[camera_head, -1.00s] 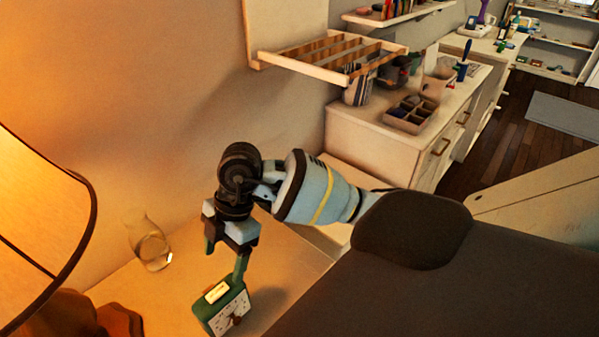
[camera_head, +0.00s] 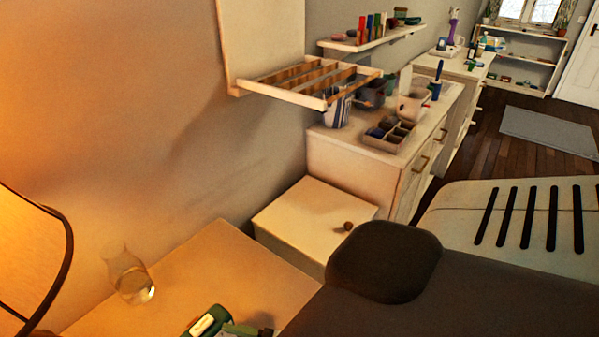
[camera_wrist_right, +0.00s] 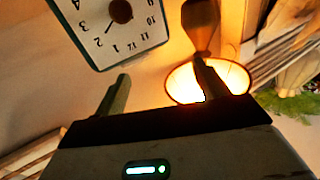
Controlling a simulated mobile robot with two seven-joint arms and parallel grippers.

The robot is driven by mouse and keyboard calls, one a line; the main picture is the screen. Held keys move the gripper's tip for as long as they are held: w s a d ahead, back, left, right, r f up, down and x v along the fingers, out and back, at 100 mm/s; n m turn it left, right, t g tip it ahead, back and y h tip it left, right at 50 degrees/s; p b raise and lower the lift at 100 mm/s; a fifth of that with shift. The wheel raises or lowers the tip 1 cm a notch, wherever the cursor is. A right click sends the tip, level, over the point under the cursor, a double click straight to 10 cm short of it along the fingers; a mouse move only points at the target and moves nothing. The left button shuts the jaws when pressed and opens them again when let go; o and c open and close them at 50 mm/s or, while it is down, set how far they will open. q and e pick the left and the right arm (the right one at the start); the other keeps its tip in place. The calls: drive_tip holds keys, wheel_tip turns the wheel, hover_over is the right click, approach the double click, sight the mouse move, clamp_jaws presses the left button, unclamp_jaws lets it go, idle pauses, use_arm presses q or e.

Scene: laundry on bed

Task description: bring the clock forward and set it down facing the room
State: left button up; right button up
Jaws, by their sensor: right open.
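The clock face lies beyond the left-hand finger; contact cannot be told. My left gripper is not in view.
The wooden tabletop (camera_head: 235,270) also holds a clear glass vase (camera_head: 130,277). A lit lamp (camera_head: 30,255) stands at the left. A low white cabinet (camera_head: 315,215) adjoins at the back. A dark rounded shape (camera_head: 385,262) and dark surface lie at the right.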

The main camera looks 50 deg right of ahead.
drive_tip(key=s+d+f+m+g+h, duration=0.1)
drive_tip(key=s+d+f+g+h, duration=0.2)
drive_tip(key=s+f, duration=0.5)
drive_tip(key=s+d+f+m+g+h, duration=0.2)
drive_tip(key=s+f+g, duration=0.3)
drive_tip(key=s+f, duration=0.4)
drive_tip(key=s+h, duration=0.1)
drive_tip(key=s, duration=0.1)
drive_tip(key=shift+s+d, duration=0.4)
